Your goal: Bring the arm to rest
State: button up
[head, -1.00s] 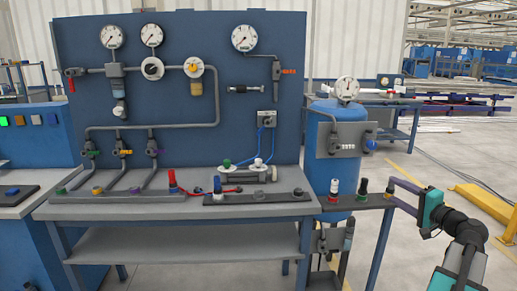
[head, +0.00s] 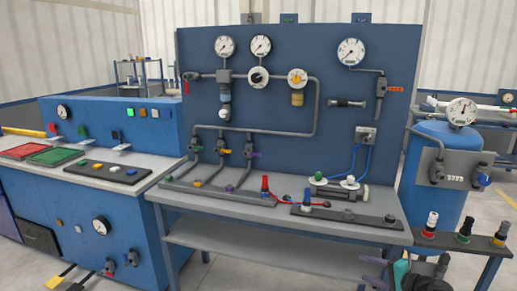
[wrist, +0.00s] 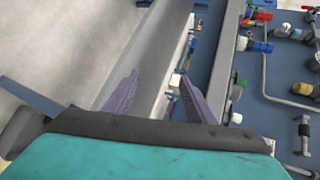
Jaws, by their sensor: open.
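My gripper (wrist: 158,88) shows in the wrist view with its two purple fingers spread apart and nothing between them. In the head view my gripper (head: 372,273) is at the bottom edge, right of centre, in front of the workbench (head: 270,254). Its purple fingers and teal body show only in part; the rest of the arm is cut off by the frame. No contact with the bench or its fittings is visible.
A blue gauge panel (head: 205,55) stands behind the bench. A blue tank (head: 433,192) and a narrow shelf (head: 480,243) with several small knobbed fittings stand at the right, near my arm. A blue console (head: 120,205) stands at the left.

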jog(key=s+a+f+n+g+y+p, duration=0.1)
jog(key=s+a+f+g, duration=0.1)
jog(key=a+f, duration=0.5)
jog(key=s+a+f+n+g+y+p, duration=0.1)
jog(key=a+f+n+g, duration=0.2)
jog(key=a, duration=0.7)
jog(key=s+a+f+n+g+p, duration=0.2)
jog(key=s+a+f+g, duration=0.3)
jog(key=s+a+f, duration=0.65)
jog(key=s+a+f+n+g+h+p, duration=0.1)
jog(key=s+a+f+n+g+h, duration=0.2)
jog(key=s, duration=0.5)
jog(key=s+a+f+g+h+p, duration=0.1)
jog(key=s+a+f+g, duration=0.1)
jog(key=s+f, duration=0.35)
jog(key=s+d+f+n+g+h, duration=0.1)
jog(key=s+d+n+g+h, duration=0.1)
jog(key=s+d, duration=0.7)
jog(key=s+n+h, duration=0.1)
jog(key=s+h, duration=0.1)
jog(key=shift+n+h, duration=0.3)
jog(key=shift+f, duration=0.1)
